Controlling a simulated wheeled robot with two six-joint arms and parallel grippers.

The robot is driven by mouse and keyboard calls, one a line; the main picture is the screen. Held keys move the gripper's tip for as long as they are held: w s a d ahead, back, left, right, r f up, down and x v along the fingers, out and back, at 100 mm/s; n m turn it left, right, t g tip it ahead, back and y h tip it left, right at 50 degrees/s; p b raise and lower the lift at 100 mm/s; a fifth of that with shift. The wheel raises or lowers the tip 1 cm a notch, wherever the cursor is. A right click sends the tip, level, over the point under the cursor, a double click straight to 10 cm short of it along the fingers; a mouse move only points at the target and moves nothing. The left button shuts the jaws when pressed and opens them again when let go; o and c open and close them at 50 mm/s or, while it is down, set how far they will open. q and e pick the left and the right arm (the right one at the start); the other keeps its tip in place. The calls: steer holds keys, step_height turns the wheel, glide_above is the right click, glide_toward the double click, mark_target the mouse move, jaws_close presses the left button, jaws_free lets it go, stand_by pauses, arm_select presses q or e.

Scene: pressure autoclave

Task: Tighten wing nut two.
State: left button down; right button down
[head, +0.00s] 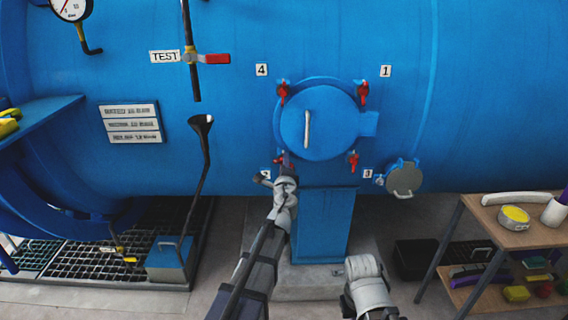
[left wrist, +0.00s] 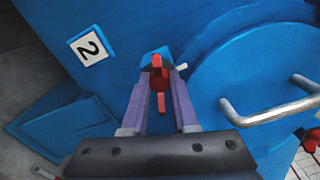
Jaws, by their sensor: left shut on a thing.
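Wing nut two is red and sits at the lower left of the round blue door (head: 322,135), beside the number 2 plate. In the left wrist view wing nut two (left wrist: 158,82) stands between my two fingertips, with the 2 plate (left wrist: 90,46) to its left. My left gripper (head: 286,162) reaches up to it from below and is shut on it; the gripper partly hides the nut in the head view. The fingers (left wrist: 158,88) touch it from both sides. Part of my right arm shows at the bottom, but its fingers do not.
Other red wing nuts sit at the door's upper left (head: 283,93), upper right (head: 362,94) and lower right (head: 352,160). The door handle (left wrist: 270,108) sticks out to the right of my gripper. A blue pedestal (head: 322,225) stands below the door. A table (head: 510,232) stands at right.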

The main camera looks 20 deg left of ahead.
arm_select(q)
steer(key=shift+s+a+f+m, duration=0.1)
steer(key=shift+m, duration=3.45)
steer(key=shift+f+m, duration=0.1)
steer(key=shift+m, duration=3.75)
steer(key=c, duration=0.7)
jaws_free()
steer(key=v, duration=0.7)
steer(key=shift+s+r, duration=0.1)
steer(key=shift+s, duration=0.3)
